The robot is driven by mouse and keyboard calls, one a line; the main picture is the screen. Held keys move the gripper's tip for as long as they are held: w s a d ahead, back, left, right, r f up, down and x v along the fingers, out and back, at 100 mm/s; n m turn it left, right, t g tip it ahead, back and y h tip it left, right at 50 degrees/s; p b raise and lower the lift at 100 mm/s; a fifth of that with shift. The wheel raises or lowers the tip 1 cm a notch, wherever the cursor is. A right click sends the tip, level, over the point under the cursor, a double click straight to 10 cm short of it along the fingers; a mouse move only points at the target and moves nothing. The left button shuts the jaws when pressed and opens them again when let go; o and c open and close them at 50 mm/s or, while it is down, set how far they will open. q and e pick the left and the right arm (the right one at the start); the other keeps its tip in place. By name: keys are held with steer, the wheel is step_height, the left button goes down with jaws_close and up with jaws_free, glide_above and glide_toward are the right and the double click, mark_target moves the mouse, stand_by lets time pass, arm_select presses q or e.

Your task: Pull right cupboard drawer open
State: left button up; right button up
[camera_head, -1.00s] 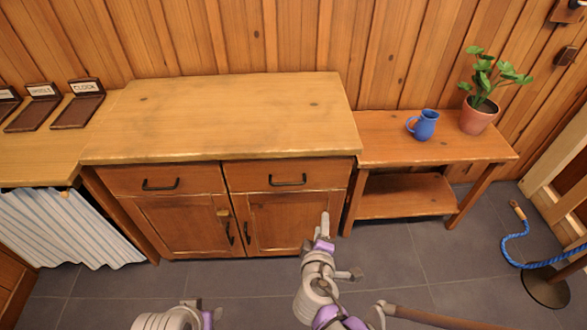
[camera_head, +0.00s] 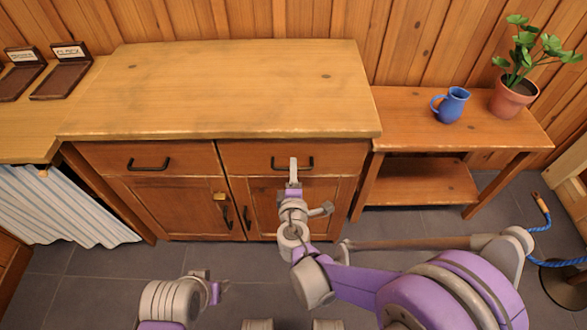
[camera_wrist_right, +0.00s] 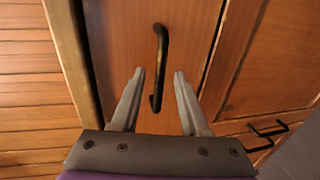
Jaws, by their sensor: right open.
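The right cupboard drawer (camera_head: 240,157) is shut, flush with the cupboard front under the wooden top. Its black bar handle (camera_head: 308,164) is partly covered by my right gripper in the head view. My right gripper (camera_head: 293,166) is open and points at the drawer front. In the right wrist view the handle (camera_wrist_right: 159,60) stands upright in the picture, with its lower end between the two spread fingers of the gripper (camera_wrist_right: 159,80). I cannot tell whether they touch it. My left gripper (camera_head: 220,288) is low at the bottom, away from the cupboard; its jaws are not clear.
The left drawer (camera_head: 190,160) is also shut. Door handles (camera_head: 247,218) sit below. A side table (camera_head: 400,125) with a blue jug (camera_head: 451,105) and potted plant (camera_head: 513,97) stands to the right. A blue rope (camera_head: 540,222) hangs at far right. Grey floor lies in front.

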steer(key=shift+x, duration=0.75)
jaws_close()
stand_by(0.9)
